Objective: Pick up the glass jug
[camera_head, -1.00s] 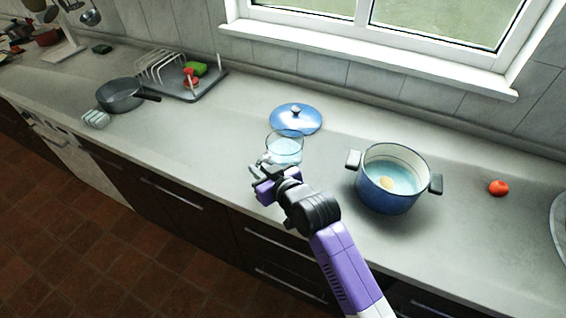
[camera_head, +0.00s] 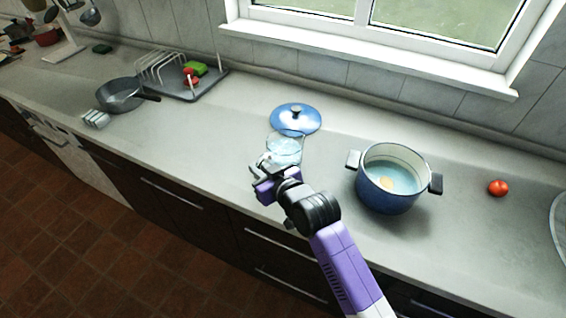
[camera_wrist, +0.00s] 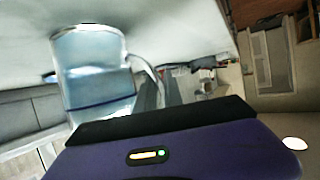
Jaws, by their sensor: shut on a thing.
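The glass jug (camera_head: 285,146) is clear with a bluish tint and stands on the counter in front of the blue lid. In the wrist view the jug (camera_wrist: 95,72) shows at the upper left, with its handle on its right side. My gripper (camera_head: 262,164) is at the near left side of the jug, shut on it, apparently at the handle.
A blue pot (camera_head: 390,184) with black handles stands right of the jug, and a tomato (camera_head: 498,188) lies farther right. The blue lid (camera_head: 296,118) is just behind the jug. A dish rack (camera_head: 176,78) and a pan (camera_head: 120,95) are at the left. The window wall bounds the back.

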